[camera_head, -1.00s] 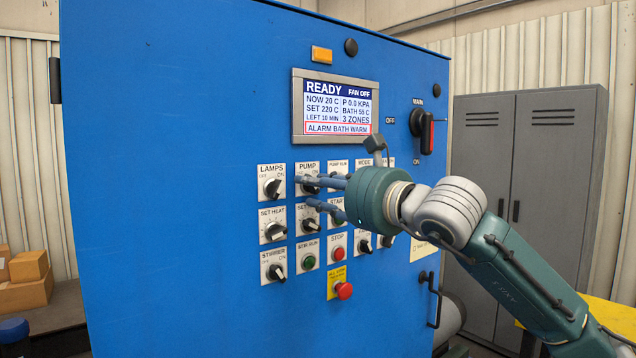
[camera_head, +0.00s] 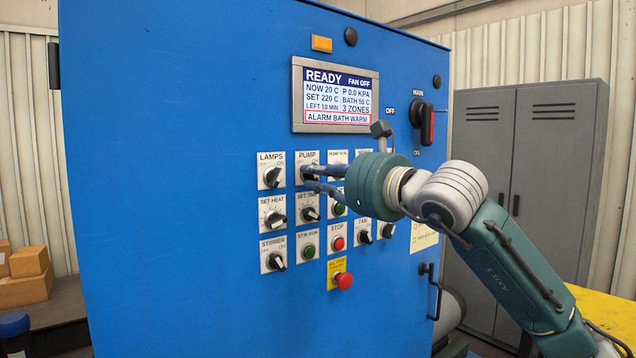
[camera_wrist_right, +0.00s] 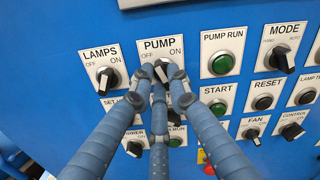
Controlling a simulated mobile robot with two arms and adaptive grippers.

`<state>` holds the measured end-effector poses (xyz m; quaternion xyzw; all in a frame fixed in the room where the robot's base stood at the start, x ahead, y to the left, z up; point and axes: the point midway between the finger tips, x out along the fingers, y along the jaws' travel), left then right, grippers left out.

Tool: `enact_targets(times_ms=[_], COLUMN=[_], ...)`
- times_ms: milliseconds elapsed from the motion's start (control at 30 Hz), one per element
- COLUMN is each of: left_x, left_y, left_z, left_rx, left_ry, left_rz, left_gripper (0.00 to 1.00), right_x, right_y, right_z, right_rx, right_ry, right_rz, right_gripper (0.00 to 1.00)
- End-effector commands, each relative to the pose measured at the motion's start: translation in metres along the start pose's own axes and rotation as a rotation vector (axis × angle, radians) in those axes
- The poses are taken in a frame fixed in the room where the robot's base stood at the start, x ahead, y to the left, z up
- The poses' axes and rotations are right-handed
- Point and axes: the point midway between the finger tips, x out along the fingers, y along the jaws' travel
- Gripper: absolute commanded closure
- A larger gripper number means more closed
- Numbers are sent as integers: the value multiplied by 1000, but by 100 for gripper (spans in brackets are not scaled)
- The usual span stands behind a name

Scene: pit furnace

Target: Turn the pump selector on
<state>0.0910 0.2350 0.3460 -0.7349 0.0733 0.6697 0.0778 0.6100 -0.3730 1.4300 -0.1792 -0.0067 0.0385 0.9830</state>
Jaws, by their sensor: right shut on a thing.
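The pump selector (camera_head: 309,173) is a small black knob on a white plate marked PUMP, OFF at left and ON at right. It sits in the top row of the blue panel. My right gripper (camera_head: 306,178) reaches it from the right, with its blue fingers closed around the knob. In the right wrist view the fingertips (camera_wrist_right: 161,76) meet at the pump knob (camera_wrist_right: 160,67), just below the PUMP label. The fingers hide much of the knob, so I cannot tell which way it points. My left gripper is not in view.
The lamps selector (camera_head: 271,177) is close on the left and the green pump run button (camera_wrist_right: 220,63) on the right. The set time knob (camera_head: 310,214) is just below. The screen (camera_head: 336,96) reads READY, P 0.0 KPA, ALARM BATH WARM. A red stop knob (camera_head: 343,281) protrudes lower down.

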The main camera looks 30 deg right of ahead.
Motion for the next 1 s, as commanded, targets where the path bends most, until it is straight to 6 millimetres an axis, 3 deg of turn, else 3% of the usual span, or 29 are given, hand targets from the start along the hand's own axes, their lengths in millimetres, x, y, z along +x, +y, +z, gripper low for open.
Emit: enact_targets(times_ms=[400, 1000], left_x=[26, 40], left_y=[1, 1], left_z=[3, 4], left_rx=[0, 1], left_ry=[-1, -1], left_rz=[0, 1], left_gripper=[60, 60], right_x=[0, 0], right_y=[0, -3], right_z=[0, 3], right_rx=[386, 823], right_ry=[-2, -1], right_rz=[3, 0], right_gripper=[100, 100])
